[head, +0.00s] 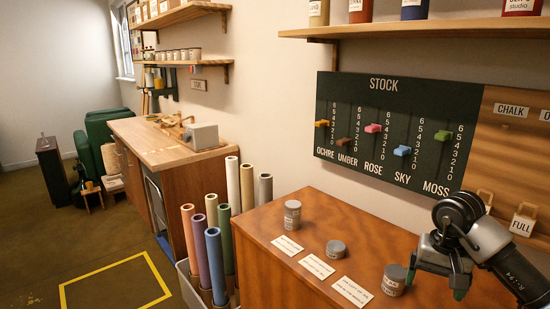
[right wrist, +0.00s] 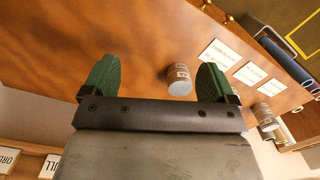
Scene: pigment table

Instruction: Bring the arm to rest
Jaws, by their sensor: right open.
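My right gripper (head: 435,284) is open and empty over the right part of the brown table (head: 262,238). Its two green fingers stand apart in the right wrist view (right wrist: 158,64). A grey labelled jar (head: 394,280) stands upright on the table just left of the gripper. In the right wrist view this jar (right wrist: 179,80) shows near the right-hand finger, with nothing gripped. My left gripper is not in view.
White cards (head: 287,246) lie along the table's front. A dark stock board (head: 385,125) with coloured sliders hangs behind. Wooden tags, one marked FULL (head: 523,219), hang right of the arm. Rolled tubes (head: 215,262) stand in a bin left of the table.

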